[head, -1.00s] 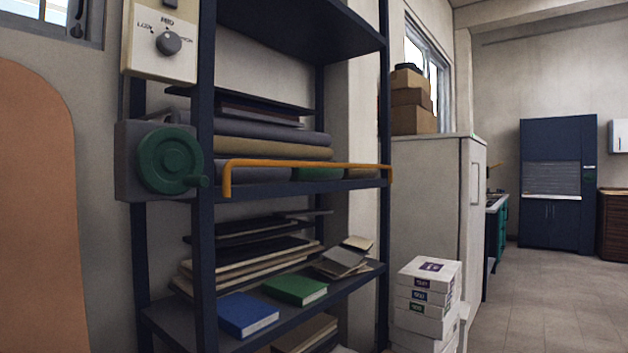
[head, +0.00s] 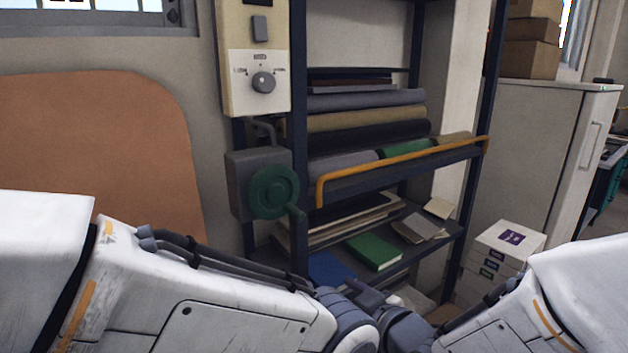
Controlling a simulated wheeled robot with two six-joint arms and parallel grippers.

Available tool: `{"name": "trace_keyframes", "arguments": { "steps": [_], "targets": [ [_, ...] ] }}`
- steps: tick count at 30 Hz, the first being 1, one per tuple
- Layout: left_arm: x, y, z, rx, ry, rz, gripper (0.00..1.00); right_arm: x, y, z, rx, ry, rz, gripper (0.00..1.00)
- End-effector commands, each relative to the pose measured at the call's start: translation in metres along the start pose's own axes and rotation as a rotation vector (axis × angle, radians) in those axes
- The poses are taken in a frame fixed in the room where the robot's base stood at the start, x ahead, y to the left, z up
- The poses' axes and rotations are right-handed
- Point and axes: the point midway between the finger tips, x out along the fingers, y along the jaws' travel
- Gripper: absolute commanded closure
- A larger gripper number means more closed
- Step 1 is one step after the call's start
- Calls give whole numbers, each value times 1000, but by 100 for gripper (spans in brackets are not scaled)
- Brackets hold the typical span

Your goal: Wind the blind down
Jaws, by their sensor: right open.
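The green handwheel (head: 273,191) is mounted on a grey gearbox (head: 243,182) on the wall, left of the shelf's front post. Its small crank knob (head: 297,214) sticks out at the wheel's lower right. A barred window (head: 95,14) is cut off at the top left; I cannot make out a blind in it. My right gripper (head: 352,293) is open, low in the middle, below and right of the handwheel and apart from it. It is small and partly merged with the dark wrist parts. My left arm comes in from the left, but its gripper does not show.
A cream control panel (head: 256,95) with a dial hangs above the gearbox. A dark shelf holds fabric rolls (head: 365,120) and books, with an orange rail (head: 405,165) along its front. White boxes (head: 508,238) and a pale cabinet (head: 545,150) stand at the right.

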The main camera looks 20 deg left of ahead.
Motion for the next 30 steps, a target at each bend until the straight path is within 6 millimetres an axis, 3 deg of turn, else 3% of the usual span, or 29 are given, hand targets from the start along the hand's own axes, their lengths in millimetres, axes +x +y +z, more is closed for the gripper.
{"name": "trace_keyframes", "arguments": {
  "steps": [1,3,8,14,30],
  "targets": [
    [-33,2,-2,0,0,0,50,-7,8,-38,-13,63,-6,44],
    [-49,4,-3,0,-1,0,50,-10,11,-65,-27,151,-14,44],
    [-70,5,-4,0,-1,0,50,-17,15,-103,-42,286,-24,44],
    [-75,6,-4,0,-1,0,50,-12,15,-116,-48,337,-29,44],
    [-98,7,-5,0,-1,0,50,70,11,-144,-48,335,-29,44]
  ]
}}
